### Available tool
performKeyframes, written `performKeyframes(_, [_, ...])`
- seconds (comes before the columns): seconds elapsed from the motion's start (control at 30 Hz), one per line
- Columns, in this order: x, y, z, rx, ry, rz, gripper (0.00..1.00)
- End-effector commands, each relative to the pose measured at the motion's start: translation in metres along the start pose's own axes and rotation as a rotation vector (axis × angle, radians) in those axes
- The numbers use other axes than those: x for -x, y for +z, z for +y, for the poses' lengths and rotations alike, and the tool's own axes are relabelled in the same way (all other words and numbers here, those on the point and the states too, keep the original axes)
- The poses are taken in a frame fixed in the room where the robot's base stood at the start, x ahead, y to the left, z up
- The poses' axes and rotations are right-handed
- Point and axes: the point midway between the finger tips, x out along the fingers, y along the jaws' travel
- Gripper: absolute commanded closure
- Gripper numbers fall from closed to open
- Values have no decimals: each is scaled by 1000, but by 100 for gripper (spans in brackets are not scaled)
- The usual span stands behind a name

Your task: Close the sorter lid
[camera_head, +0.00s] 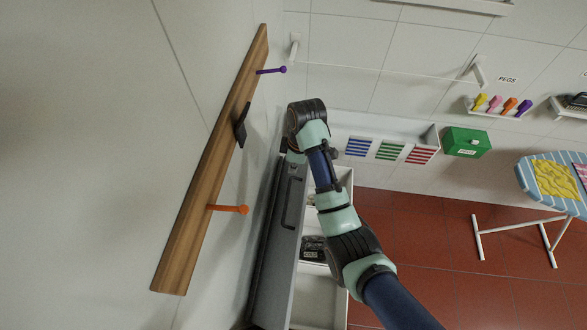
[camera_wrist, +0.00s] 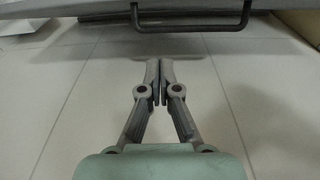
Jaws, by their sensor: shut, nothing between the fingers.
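The sorter (camera_head: 318,305) is a white open box with compartments in the head view, below and partly behind my arm. Its grey lid (camera_head: 274,262) stands raised along the box's left side, near the wall, and carries a dark bar handle (camera_head: 290,205). In the wrist view the lid's grey edge (camera_wrist: 85,25) crosses the top, with the handle (camera_wrist: 190,27) hanging from it. My gripper (camera_wrist: 153,68) is shut and empty, its fingertips below the handle and apart from it in the picture. In the head view my wrist is at the lid's far end; the fingers are hidden there.
A wooden rail (camera_head: 215,165) with a purple peg (camera_head: 272,70) and an orange peg (camera_head: 230,209) is on the left wall. A white bin (camera_head: 395,130) with coloured stripes and a green box (camera_head: 466,142) stand behind. An ironing board (camera_head: 530,190) is at right, over open red floor.

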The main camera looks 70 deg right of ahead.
Motion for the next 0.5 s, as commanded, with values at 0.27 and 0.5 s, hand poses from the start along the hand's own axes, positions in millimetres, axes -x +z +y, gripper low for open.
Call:
performKeyframes(0.27, [-63,0,-1,0,-4,-2,100])
performKeyframes(0.5, [-84,26,-1,-3,-1,-1,100])
